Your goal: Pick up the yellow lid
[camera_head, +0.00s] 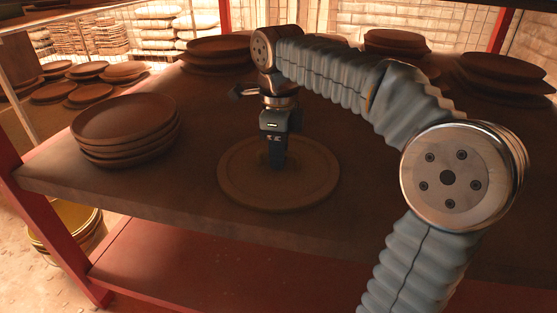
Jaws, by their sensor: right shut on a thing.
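A wide round lid (312,186) with a raised rim lies flat on, or very close above, the brown table; it looks brown in this light rather than clearly yellow. My right gripper (276,163) points straight down at the middle of this lid and is shut on it. The fingers hide the part they grip. I cannot tell whether there is a gap under the lid. My left gripper is not in view.
A stack of brown round plates (125,130) stands left of the lid on the table (205,210). More stacks (215,52) stand along the back. Yellow round things (65,225) sit low at the left, beyond a red post (50,235). The table's front edge is clear.

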